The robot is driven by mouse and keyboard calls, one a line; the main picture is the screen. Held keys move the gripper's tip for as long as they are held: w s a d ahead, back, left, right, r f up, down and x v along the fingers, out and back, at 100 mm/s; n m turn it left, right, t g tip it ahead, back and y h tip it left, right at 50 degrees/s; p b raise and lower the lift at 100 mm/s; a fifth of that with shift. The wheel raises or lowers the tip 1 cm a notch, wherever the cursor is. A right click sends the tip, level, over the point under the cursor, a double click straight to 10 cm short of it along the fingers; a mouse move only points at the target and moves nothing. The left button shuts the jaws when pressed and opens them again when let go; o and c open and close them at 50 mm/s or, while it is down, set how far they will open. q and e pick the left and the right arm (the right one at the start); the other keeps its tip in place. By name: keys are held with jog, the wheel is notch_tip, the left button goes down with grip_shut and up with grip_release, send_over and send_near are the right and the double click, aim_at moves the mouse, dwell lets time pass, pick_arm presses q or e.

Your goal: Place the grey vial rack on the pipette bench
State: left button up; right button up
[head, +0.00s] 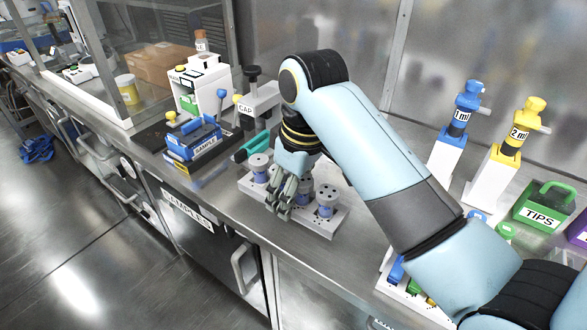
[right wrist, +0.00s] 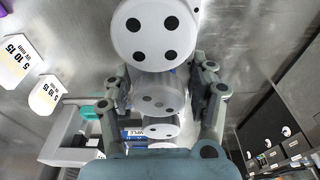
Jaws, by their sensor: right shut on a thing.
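The grey vial rack (head: 328,229) is a light block with several blue-banded vials under round grey lids. It is at the middle of the steel bench in the head view; I cannot tell whether it touches the top. My right gripper (head: 279,205) comes down over its middle and is shut on it, hiding part of it. In the right wrist view, the fingers (right wrist: 163,98) flank a dotted round lid, with another large lid (right wrist: 152,28) beyond. The bench part with the 1 ml (head: 446,160) and 2 ml (head: 493,178) pipettes lies right of it. My left gripper is not in view.
A blue sample box (head: 193,140) and a capping device (head: 258,100) stand left of the rack. A green tips box (head: 543,205) stands at the right. A white rack with coloured items (head: 412,303) is at the front right, partly behind my right arm.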

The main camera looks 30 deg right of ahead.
jog(key=shift+s+r, duration=0.1)
jog(key=shift+s, duration=0.1)
jog(key=shift+w+d+f, duration=0.15)
jog(key=shift+d+f, duration=0.05)
jog(key=shift+f, duration=0.05)
jog(key=w+d+f, duration=0.6)
jog(key=w+d, duration=0.1)
jog(key=shift+d+b, duration=0.1)
jog(key=shift+b, duration=0.25)
jog(key=shift+w+d+f, duration=0.2)
jog(key=shift+d, duration=0.05)
jog(key=shift+w+f, duration=0.1)
jog(key=shift+f, duration=0.15)
notch_tip(320, 180, down, 3)
jog(key=shift+f, duration=0.2)
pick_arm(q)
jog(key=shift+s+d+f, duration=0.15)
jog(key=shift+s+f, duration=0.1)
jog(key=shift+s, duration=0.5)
pick_arm(e)
jog(key=shift+f, duration=0.1)
